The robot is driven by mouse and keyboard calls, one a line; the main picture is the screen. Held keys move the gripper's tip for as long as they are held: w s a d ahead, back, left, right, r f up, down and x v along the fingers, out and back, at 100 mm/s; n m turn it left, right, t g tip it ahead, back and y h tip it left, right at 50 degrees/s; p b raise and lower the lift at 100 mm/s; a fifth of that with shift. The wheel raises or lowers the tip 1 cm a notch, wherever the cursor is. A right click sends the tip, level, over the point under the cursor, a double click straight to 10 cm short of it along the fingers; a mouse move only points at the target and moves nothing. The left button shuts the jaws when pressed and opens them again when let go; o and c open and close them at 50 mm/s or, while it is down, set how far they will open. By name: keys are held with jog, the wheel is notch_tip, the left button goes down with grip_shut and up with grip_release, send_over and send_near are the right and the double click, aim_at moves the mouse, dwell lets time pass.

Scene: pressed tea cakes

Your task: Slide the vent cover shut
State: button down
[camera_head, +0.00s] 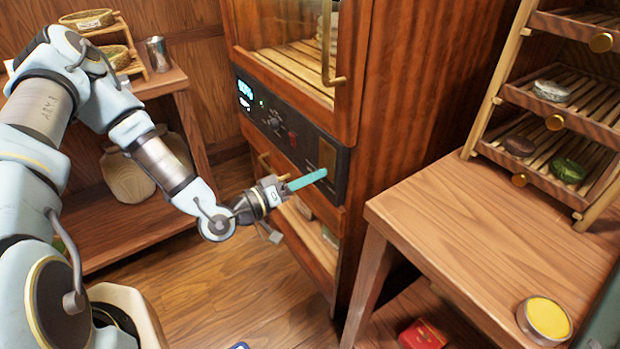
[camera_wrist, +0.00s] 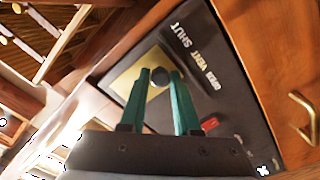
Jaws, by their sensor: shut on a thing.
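The vent cover is a brass plate (camera_wrist: 128,80) with a dark round knob (camera_wrist: 160,76), set in the cabinet's dark control panel (camera_wrist: 225,105). In the head view the brass plate (camera_head: 328,156) sits at the panel's right end. White lettering reading SHUT, VENT and OPEN is printed beside it in the wrist view. My gripper (camera_head: 309,179) reaches the panel from the left, its teal fingers on both sides of the knob and shut on it. The fingers hide part of the plate, and I cannot tell how far the cover stands open.
The wooden cabinet (camera_head: 405,70) has a glass door with a brass handle (camera_head: 330,55) above the panel. A table (camera_head: 450,205) at right holds a tea-cake rack and a yellow-topped tin (camera_head: 546,319). Open floor (camera_head: 240,285) lies in front of the cabinet.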

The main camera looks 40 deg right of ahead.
jog(key=shift+s, duration=0.2)
jog(key=c, duration=0.6)
grip_release()
jog(key=a+b, duration=0.1)
jog(key=a, duration=0.6)
jog(key=a+b, duration=0.1)
jog(key=a, duration=0.2)
jog(key=shift+w+a+b, duration=0.3)
jog(key=shift+a+b, duration=0.05)
jog(key=shift+a, duration=0.05)
